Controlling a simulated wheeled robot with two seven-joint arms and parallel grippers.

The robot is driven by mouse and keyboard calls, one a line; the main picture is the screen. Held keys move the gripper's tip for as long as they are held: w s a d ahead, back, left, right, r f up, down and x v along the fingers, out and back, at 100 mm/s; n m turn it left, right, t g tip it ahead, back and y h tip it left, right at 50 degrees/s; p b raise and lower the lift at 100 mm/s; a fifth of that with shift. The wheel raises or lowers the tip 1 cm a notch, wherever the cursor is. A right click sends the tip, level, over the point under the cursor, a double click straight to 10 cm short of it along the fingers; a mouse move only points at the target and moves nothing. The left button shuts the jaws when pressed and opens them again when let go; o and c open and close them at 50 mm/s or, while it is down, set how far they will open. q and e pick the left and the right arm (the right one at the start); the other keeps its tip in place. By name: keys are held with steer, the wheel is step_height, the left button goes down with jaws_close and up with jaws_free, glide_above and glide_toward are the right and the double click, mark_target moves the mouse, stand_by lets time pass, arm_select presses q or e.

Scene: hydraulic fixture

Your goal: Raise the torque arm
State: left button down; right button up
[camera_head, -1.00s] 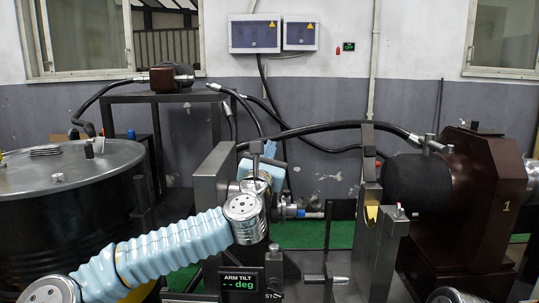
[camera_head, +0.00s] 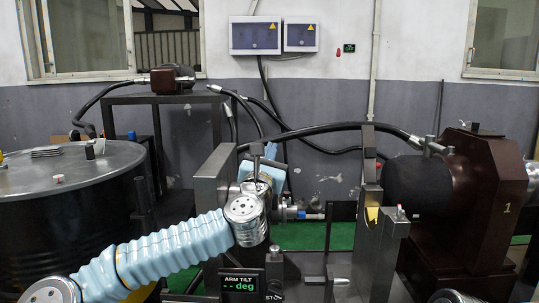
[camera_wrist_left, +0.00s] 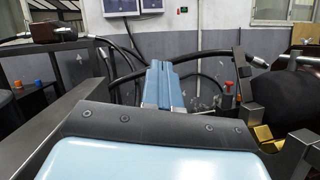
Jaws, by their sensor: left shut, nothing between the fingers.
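The steel fixture stands in the middle of the head view, with a display marked ARM TILT (camera_head: 240,285) that reads "-- deg". I cannot tell for sure which of its bars is the torque arm. My left arm reaches in from the left in a pale blue sleeve. My right gripper is out of view.
A black drum (camera_head: 60,225) stands at left. A brown housing marked 1 (camera_head: 490,190) with a black cylinder (camera_head: 415,182) is at right. A steel post with a yellow notch (camera_head: 372,214) stands right of centre. Black hoses (camera_head: 310,129) cross behind and above the fixture.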

arm_select(q)
steer(key=b+v, duration=0.4)
steer(key=v, duration=1)
steer(key=shift+b, duration=0.3)
steer(key=shift+w, duration=0.1)
